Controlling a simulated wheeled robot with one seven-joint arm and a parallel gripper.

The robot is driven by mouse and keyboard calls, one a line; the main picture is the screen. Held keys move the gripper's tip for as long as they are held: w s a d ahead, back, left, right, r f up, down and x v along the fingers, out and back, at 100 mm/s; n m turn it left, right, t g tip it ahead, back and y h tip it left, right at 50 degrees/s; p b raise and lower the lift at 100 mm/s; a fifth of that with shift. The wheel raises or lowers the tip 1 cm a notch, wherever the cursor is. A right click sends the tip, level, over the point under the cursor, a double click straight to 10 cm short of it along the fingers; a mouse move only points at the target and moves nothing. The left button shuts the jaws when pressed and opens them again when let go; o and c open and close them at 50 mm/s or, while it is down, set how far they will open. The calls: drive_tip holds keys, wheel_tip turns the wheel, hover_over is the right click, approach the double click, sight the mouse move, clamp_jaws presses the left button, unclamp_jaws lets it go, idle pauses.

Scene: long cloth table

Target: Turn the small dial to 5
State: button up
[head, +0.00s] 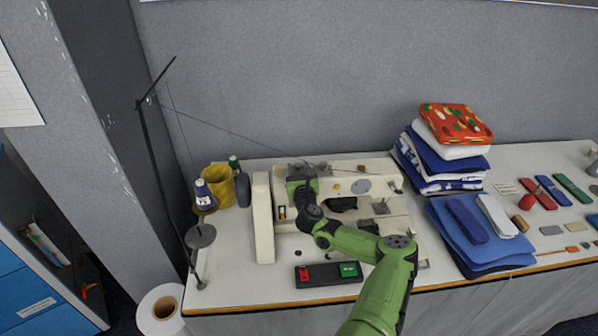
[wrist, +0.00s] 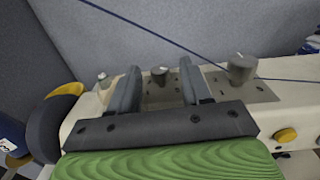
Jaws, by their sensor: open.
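A cream sewing machine (head: 263,215) stands on the table, and its top shows in the wrist view. A small dark knob (wrist: 159,76), likely the small dial, stands on the metal plate on that top. My gripper (wrist: 160,82) is open, with one finger to each side of this knob in the picture; I cannot tell whether they touch it. A larger grey knob (wrist: 242,69) stands to the right, outside the fingers. A small metal post (wrist: 102,80) stands to the left. The dial's numbers are not readable. In the head view my gripper (head: 300,187) covers this part of the machine.
A blue thread crosses above the machine top from the thread stand (head: 150,150). A switch box (head: 327,272) lies in front. Folded cloth (head: 450,160) is stacked at the right. A yellow button (wrist: 286,135) is on the machine.

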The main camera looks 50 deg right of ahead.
drive_tip(key=b+v, duration=0.4)
drive_tip(key=v, duration=1.1)
drive_tip(key=shift+s+a, duration=0.25)
drive_tip(key=shift+s, duration=0.05)
drive_tip(key=shift+w, duration=0.1)
